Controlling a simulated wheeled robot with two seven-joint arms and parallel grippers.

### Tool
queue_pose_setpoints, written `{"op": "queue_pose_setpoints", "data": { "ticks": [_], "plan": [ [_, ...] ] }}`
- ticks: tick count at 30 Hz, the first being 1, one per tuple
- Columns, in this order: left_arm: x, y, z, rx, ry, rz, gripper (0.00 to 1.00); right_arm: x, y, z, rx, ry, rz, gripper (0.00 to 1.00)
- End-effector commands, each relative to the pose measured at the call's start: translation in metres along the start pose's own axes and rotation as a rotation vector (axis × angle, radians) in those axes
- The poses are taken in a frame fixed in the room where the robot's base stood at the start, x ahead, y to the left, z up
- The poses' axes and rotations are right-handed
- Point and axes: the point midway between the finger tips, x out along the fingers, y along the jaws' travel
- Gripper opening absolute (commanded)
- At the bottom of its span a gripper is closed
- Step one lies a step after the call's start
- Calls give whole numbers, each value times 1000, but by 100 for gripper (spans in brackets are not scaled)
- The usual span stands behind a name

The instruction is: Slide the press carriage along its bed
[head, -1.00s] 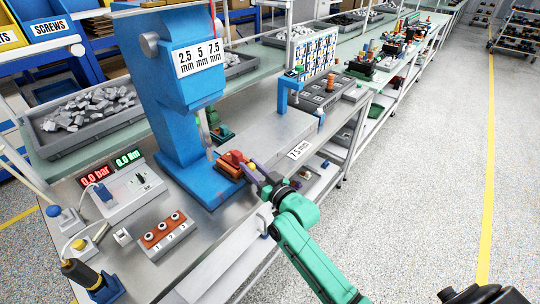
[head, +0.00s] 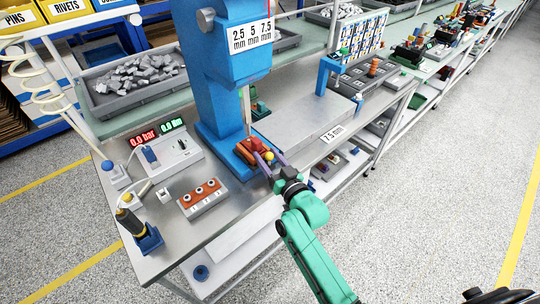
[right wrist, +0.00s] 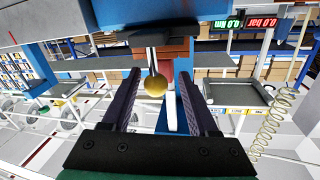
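The blue press (head: 212,95) stands on the steel bench. The orange-red carriage (head: 249,146) sits low at the front of its blue base. A yellow ball knob (head: 268,156) sticks out from the carriage. My right gripper (head: 266,163) is at this knob, with its purple fingers pointing at the carriage. In the right wrist view, the gripper (right wrist: 160,80) is open. The knob (right wrist: 155,86) lies between its fingers, with a visible gap on both sides. The carriage (right wrist: 176,55) shows behind the knob. My left gripper is not in view.
A grey slab-like block (head: 300,112) with a "7.5 mm" label lies right of the press. A control box with red and green readouts (head: 172,152) and an orange-topped block (head: 202,197) stand left of it. The floor in front is clear.

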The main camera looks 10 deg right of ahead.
Motion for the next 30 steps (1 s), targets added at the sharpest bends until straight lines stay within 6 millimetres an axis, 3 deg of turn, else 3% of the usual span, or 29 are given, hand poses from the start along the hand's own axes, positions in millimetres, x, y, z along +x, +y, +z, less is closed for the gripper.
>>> {"op": "queue_pose_setpoints", "data": {
  "ticks": [9,13,17,27,30],
  "plan": [
    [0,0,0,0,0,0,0,-1,2,0,-2,1,3,64],
    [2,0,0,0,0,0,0,-12,2,1,-3,-1,4,64],
    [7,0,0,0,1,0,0,-36,2,3,-2,-2,3,64],
    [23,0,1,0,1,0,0,-124,0,3,-3,-3,2,64],
    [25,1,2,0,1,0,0,-139,0,2,-1,-2,2,64]
  ]
}}
